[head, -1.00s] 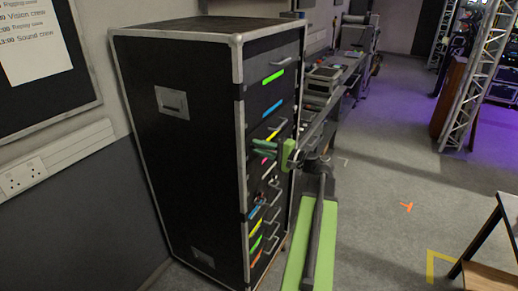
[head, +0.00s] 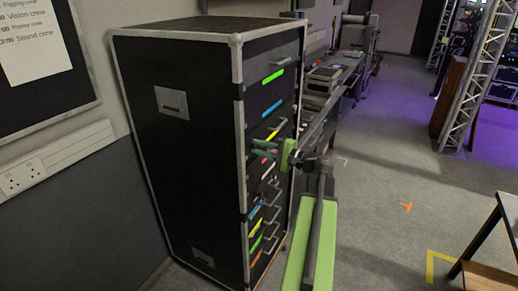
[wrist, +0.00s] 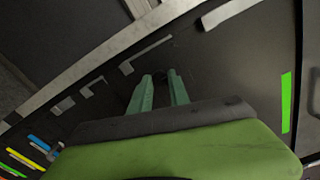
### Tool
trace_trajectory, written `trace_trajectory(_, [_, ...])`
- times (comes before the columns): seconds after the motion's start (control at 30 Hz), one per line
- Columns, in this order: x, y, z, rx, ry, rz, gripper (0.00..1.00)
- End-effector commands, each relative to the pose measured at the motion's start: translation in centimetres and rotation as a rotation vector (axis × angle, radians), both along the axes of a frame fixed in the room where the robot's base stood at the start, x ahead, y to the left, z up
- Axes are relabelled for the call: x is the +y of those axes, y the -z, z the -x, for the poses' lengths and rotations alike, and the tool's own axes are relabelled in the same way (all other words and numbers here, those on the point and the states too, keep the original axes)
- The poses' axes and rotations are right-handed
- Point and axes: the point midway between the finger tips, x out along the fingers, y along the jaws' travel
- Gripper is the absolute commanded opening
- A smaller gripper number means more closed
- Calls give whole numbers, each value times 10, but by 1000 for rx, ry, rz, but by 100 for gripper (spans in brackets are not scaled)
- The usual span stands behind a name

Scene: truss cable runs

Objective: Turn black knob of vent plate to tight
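The black knob (wrist: 161,76) is a small dark shape on a dark panel in the wrist view, at the tips of my gripper (wrist: 160,80). The panel around it (wrist: 225,75) looks like the vent plate; its markings cannot be read. My two green fingers stand apart, one on each side of the knob. I cannot tell whether they touch it. In the head view my gripper (head: 256,146) is at the drawer front of the black rack cabinet (head: 185,130), about halfway up, and hides the knob there.
Grey drawer handles (wrist: 146,54) lie close to the fingers. A green label (wrist: 287,102) is on the panel at right. In the head view a desk with equipment (head: 325,80) stands behind the cabinet, and a wooden-topped stand (head: 485,275) is at lower right. The floor between is open.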

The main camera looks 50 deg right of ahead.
Motion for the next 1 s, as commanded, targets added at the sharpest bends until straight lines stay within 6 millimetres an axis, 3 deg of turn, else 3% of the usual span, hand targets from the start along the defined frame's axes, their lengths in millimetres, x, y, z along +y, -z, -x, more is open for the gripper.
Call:
trace_trajectory(0.03, [0, 0, 0, 0, 0, 0, 30])
trace_trajectory(0.13, [0, 0, 0, 0, 0, 0, 43])
trace_trajectory(0.43, [0, 0, 1, -1, -1, 1, 43])
trace_trajectory(0.53, [-2, 0, 9, -1, 0, 1, 43])
trace_trajectory(0.67, [-9, 0, 37, -1, 3, 1, 43])
trace_trajectory(1.0, [-33, 0, 129, -1, 4, 1, 43])
